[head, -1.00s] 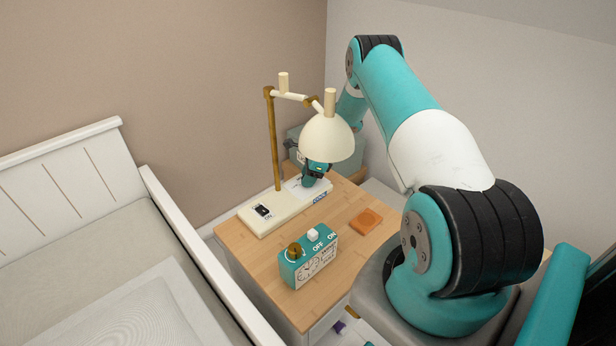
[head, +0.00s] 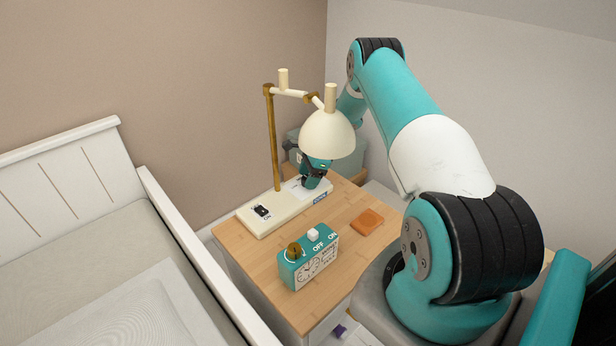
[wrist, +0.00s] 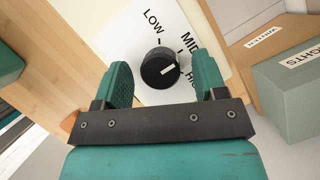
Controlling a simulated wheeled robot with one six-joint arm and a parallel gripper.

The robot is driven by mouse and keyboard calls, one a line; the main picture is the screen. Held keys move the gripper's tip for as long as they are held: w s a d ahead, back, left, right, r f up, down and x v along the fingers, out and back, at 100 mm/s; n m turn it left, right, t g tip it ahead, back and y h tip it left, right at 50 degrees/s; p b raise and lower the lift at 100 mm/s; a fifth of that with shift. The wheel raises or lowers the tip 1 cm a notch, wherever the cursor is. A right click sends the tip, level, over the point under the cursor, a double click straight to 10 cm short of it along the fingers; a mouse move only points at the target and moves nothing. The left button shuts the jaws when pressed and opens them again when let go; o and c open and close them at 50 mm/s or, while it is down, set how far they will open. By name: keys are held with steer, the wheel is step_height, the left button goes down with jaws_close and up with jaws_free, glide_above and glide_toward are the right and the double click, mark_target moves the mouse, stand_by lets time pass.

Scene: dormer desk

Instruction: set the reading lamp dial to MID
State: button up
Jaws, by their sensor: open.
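The reading lamp (head: 274,140), with a cream shade and brass pole, stands on a cream base at the back of the wooden desk. The wrist view shows its black round dial (wrist: 154,70) on a white plate marked LOW, MID and HIGH. The HIGH label is partly covered by my right finger. The dial's white pointer points right and slightly up, nearer HIGH than MID. My gripper (wrist: 163,65) is open, with one teal finger on each side of the dial and visible gaps to it. In the head view my gripper (head: 313,176) is under the shade, partly hidden.
A teal clock box (head: 308,266) with a brass knob and ON/OFF switch stands in front of the lamp base. An orange coaster (head: 367,222) lies to its right. A grey-green box (wrist: 292,90) stands behind. The lamp shade (head: 327,136) hangs close above my gripper.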

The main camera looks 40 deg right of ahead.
steer(key=v, duration=1.7)
steer(key=shift+r, duration=0.25)
steer(key=shift+a, duration=0.15)
